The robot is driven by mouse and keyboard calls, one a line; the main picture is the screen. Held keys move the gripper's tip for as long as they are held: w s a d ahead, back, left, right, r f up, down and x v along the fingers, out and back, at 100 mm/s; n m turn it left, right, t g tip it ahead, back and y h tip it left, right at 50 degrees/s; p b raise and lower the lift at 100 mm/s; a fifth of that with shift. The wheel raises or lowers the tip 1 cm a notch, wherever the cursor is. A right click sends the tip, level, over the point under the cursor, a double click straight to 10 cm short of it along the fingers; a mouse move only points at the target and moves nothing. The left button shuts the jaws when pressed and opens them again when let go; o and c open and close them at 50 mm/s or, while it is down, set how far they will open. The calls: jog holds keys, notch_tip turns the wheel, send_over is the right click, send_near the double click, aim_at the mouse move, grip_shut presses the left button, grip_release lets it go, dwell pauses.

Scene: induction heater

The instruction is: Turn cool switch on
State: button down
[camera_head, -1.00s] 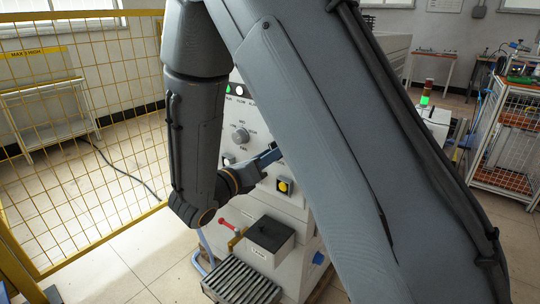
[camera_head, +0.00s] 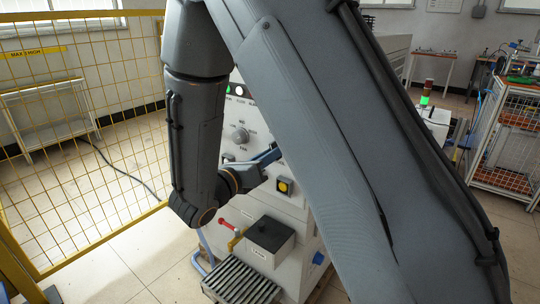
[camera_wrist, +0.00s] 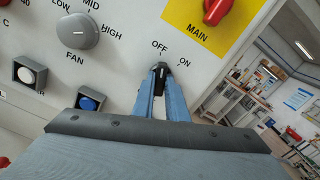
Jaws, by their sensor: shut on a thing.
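A black switch knob (camera_wrist: 160,74) with a white mark sits on the pale panel, with OFF and ON labels above and to its right. In the wrist view its handle points up, roughly toward OFF. My gripper (camera_wrist: 161,88) has its two blue fingers closed on either side of this knob. In the head view my gripper (camera_head: 266,157) reaches the front of the machine (camera_head: 262,205) from the left, and the arm hides the knob there. No label reading "cool" is readable.
A grey FAN knob (camera_wrist: 75,31), a blue button (camera_wrist: 92,102) and a white button (camera_wrist: 30,75) are left of the switch. A red MAIN switch (camera_wrist: 218,10) on yellow is above right. A yellow mesh fence (camera_head: 85,130) stands left of the machine.

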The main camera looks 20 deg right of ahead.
jog(key=m+b, duration=0.1)
jog(key=m, duration=0.5)
dwell(0.6)
jog(key=c, duration=1.8)
grip_release()
jog(key=shift+o, duration=0.2)
jog(key=v, duration=0.8)
jog(key=shift+w+d, duration=0.1)
